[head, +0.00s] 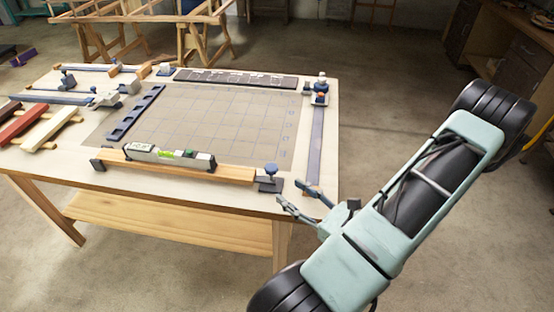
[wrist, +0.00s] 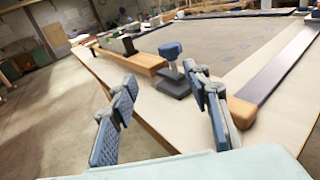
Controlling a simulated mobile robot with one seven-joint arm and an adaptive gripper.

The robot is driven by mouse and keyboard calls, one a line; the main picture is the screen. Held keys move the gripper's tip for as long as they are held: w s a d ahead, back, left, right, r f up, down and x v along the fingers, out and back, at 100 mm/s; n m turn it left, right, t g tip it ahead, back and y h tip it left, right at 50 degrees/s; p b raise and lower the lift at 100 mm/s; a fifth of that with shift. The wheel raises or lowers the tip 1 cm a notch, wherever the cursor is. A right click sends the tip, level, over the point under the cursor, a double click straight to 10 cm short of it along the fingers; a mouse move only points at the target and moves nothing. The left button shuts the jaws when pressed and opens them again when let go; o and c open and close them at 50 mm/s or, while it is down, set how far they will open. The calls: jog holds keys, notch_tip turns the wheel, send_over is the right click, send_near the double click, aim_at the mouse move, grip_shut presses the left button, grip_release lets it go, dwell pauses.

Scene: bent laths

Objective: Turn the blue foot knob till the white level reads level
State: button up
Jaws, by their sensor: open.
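The blue foot knob (head: 271,169) stands on a dark base plate at the right end of a long wooden lath (head: 180,170), near the table's front edge. It also shows in the wrist view (wrist: 171,50), beyond my fingertips and a little above the middle. The white level (head: 168,157), with black ends and a yellow-green vial, lies on top of the lath; the bubble is too small to read. My gripper (head: 299,199) is open and empty, at the table's front right corner, just right of the knob and apart from it. In the wrist view its two fingers (wrist: 160,105) are spread wide.
A dark straightedge with a wooden end (head: 317,150) lies along the table's right side, close to my gripper. A gridded mat (head: 215,120) covers the middle. Clamps (head: 100,97) and coloured laths (head: 45,128) lie at left. Open floor lies right of the table.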

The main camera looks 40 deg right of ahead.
aim_at(276, 171)
jog(key=shift+w+d+r+m+t+h, duration=0.15)
jog(key=shift+d+r+m+t+h, duration=0.25)
jog(key=shift+d, duration=0.35)
jog(key=shift+w+r, duration=0.15)
jog(key=shift+w, duration=0.15)
jog(key=w+p, duration=0.1)
jog(key=w, duration=0.9)
jog(key=shift+a, duration=0.2)
jog(key=shift+c, duration=0.3)
jog(key=c, duration=1.1)
jog(key=shift+c, duration=0.2)
